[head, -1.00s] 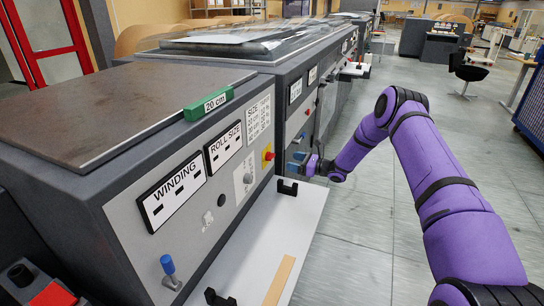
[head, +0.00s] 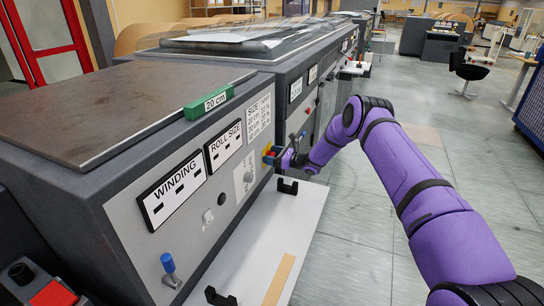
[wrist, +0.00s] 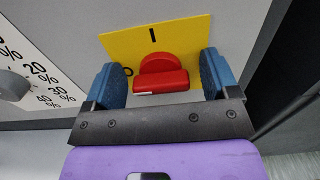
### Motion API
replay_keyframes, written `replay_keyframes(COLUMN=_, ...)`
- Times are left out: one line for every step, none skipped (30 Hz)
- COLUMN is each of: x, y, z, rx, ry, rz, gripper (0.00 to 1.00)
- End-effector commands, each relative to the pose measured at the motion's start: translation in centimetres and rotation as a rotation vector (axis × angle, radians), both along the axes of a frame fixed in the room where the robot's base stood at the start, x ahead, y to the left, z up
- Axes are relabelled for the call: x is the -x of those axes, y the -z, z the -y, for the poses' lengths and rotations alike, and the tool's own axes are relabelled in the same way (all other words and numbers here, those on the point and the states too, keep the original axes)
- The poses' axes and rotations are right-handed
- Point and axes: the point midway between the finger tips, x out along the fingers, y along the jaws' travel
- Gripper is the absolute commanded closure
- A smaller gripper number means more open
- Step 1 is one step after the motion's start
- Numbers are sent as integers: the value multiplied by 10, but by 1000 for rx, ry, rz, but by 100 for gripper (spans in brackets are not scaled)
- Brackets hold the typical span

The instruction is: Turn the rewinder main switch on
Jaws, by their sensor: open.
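The main switch is a red knob (wrist: 160,74) on a yellow plate (wrist: 183,38) in the wrist view. The plate carries an "I" mark at the top and an "O" mark at the left. The knob's grip bar lies across the picture, roughly level with the "O". My gripper (head: 273,156) is at the switch on the side panel in the head view and hides most of it. In the wrist view its two blue fingers are open, one on each side of the knob. Whether they touch it I cannot tell.
A percent dial (wrist: 13,85) sits left of the switch. The panel also has a WINDING display (head: 173,189), a ROLL SIZE display (head: 223,147) and a blue-topped lever (head: 168,264). A white shelf (head: 252,240) with black brackets juts out below.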

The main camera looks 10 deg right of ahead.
Motion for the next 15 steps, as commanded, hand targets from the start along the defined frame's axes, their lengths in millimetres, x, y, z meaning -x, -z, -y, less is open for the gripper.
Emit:
replay_keyframes(x=0, y=0, z=0, rx=0, ry=0, rz=0, gripper=19)
replay_keyframes(x=0, y=0, z=0, rx=0, ry=0, rz=0, gripper=19)
replay_keyframes(x=0, y=0, z=0, rx=0, ry=0, rz=0, gripper=26)
replay_keyframes(x=0, y=0, z=0, rx=0, ry=0, rz=0, gripper=33)
replay_keyframes(x=0, y=0, z=0, rx=0, ry=0, rz=0, gripper=40)
replay_keyframes(x=0, y=0, z=0, rx=0, ry=0, rz=0, gripper=49)
replay_keyframes(x=0, y=0, z=0, rx=0, ry=0, rz=0, gripper=56)
replay_keyframes(x=0, y=0, z=0, rx=0, ry=0, rz=0, gripper=63)
replay_keyframes(x=0, y=0, z=0, rx=0, ry=0, rz=0, gripper=69)
replay_keyframes(x=0, y=0, z=0, rx=0, ry=0, rz=0, gripper=69)
replay_keyframes(x=0, y=0, z=0, rx=0, ry=0, rz=0, gripper=68)
replay_keyframes(x=0, y=0, z=0, rx=-1, ry=0, rz=-1, gripper=68)
replay_keyframes(x=0, y=0, z=0, rx=-1, ry=0, rz=-2, gripper=68)
replay_keyframes(x=0, y=0, z=0, rx=-2, ry=0, rz=-3, gripper=68)
replay_keyframes(x=0, y=0, z=1, rx=-6, ry=0, rz=-6, gripper=68)
